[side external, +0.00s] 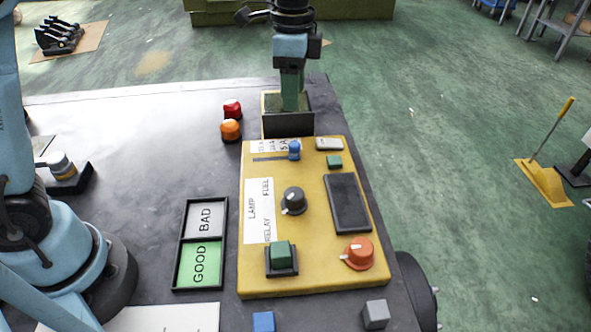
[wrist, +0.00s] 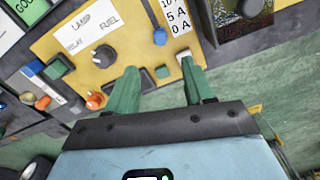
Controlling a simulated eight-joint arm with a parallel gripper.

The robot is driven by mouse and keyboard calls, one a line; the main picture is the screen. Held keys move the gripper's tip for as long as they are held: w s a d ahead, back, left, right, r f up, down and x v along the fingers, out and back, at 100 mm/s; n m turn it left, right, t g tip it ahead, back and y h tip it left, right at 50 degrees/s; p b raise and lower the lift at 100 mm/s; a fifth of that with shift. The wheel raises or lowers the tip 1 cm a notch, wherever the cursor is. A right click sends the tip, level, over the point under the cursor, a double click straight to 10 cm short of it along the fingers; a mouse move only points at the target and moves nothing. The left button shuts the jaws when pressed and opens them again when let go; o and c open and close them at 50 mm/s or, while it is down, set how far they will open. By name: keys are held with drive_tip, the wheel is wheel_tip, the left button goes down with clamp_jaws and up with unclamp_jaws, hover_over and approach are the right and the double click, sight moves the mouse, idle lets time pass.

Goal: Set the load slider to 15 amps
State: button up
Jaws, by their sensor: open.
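The load slider's blue knob (side external: 294,150) sits at the right end of its dark slot (side external: 268,158) on the yellow panel (side external: 315,275). In the wrist view the blue knob (wrist: 160,36) is near the 0 A end of the printed scale (wrist: 178,15), where 10, 5 A and 0 A are readable; the 15 mark is not visible.
The panel also carries a black dial (side external: 293,200), an orange dial (side external: 359,252), a large green button (side external: 280,252), a small green button (side external: 334,162) and a white switch (side external: 329,144). The dark box (side external: 288,125) adjoins the panel. Red (side external: 232,109) and orange (side external: 230,130) parts lie left.

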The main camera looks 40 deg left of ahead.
sight(293, 144)
wheel_tip(293, 144, down, 12)
drive_tip(key=shift+r, duration=0.1)
idle(0.5)
drive_tip(key=shift+c, duration=0.4)
clamp_jaws()
drive_tip(key=shift+s, duration=0.1)
